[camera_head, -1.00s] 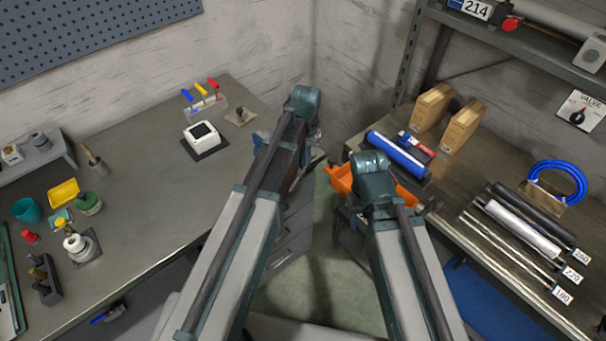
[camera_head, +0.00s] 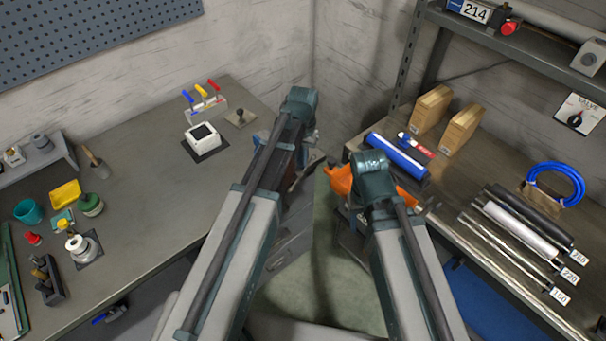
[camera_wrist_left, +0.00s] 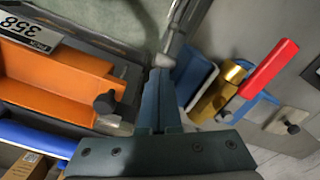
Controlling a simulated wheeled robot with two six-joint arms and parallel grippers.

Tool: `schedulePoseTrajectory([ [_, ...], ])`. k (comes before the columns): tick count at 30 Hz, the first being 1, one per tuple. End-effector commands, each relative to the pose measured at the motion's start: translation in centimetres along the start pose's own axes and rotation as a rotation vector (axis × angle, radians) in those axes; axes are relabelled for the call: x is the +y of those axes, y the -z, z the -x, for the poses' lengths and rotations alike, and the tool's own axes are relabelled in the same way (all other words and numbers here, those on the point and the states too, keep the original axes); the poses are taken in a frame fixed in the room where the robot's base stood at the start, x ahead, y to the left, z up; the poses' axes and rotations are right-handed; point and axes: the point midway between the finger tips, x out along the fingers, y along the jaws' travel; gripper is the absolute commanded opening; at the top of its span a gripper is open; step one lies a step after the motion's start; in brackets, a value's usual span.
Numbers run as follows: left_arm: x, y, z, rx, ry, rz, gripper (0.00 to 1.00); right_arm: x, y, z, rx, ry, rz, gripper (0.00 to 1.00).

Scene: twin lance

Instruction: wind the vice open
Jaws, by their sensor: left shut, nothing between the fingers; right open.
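The blue vice (camera_head: 262,136) stands at the corner of the left bench, mostly hidden behind my left arm in the head view. In the left wrist view its blue body (camera_wrist_left: 198,78), a brass-coloured cylinder (camera_wrist_left: 216,94) and a red bar (camera_wrist_left: 268,68) show to the right of the fingers. My left gripper (camera_wrist_left: 160,72) is shut and empty. A grey metal rod (camera_wrist_left: 177,35) runs up from its fingertips; I cannot tell whether they touch. My right gripper (camera_head: 422,208) is open beside the orange bin, its fingers largely hidden by my wrist.
A plate with a knob (camera_head: 240,117), a white box (camera_head: 202,136) and a rack of coloured handles (camera_head: 207,104) sit near the vice. The right bench holds a blue roll (camera_head: 398,156) and cardboard boxes (camera_head: 431,108). Floor lies between the benches.

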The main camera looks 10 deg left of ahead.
Motion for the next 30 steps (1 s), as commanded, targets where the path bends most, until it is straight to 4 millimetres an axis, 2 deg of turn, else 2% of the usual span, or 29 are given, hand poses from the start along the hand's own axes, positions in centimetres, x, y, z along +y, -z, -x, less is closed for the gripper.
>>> schedulePoseTrajectory([
  [8,0.0,0.0,0.8,0.0,0.0,0.0,0.0,0.1,0.0,0.8,0.0,0.0,-0.001,0.5],
  [30,0.0,0.0,6.5,0.0,0.0,-0.001,0.0,0.6,-0.4,6.4,0.0,0.0,0.001,0.5],
])
